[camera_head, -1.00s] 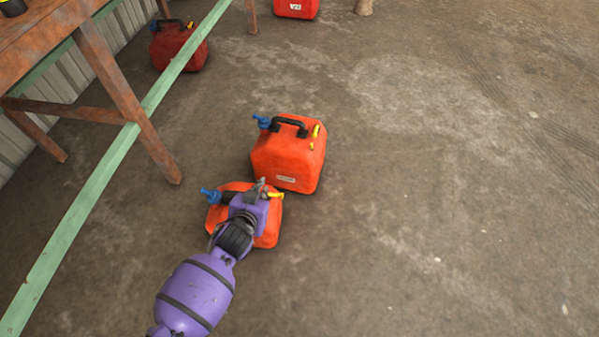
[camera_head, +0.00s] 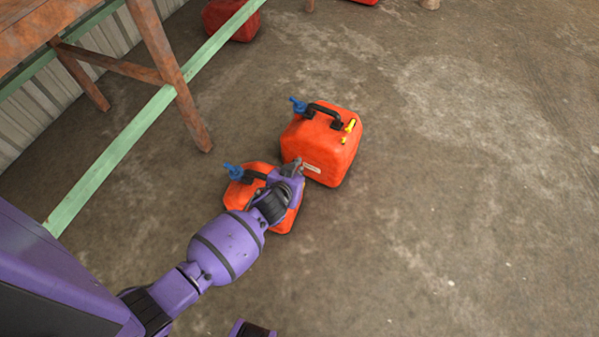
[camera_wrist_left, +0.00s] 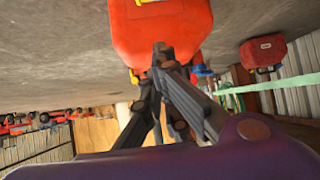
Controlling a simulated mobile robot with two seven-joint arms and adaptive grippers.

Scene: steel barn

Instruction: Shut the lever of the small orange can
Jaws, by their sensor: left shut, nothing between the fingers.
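The small orange can (camera_head: 237,196) stands on the floor with its blue spout cap (camera_head: 232,170) at the left. My left arm covers much of its top and right side, and its yellow lever is hidden in the head view. My left gripper (camera_head: 298,163) is shut and empty, over the small can's far right edge and close to the larger can's front. In the left wrist view the gripper (camera_wrist_left: 160,52) also shows shut, in front of an orange can (camera_wrist_left: 160,28) seen upside down, apparently the larger one. Whether they touch is unclear.
The larger orange can (camera_head: 325,145) stands just behind, with a black handle and yellow lever (camera_head: 349,130). A rusty table (camera_head: 165,60) with a green rail (camera_head: 125,150) is at the left. A red can (camera_head: 232,20) stands behind it. The floor to the right is clear.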

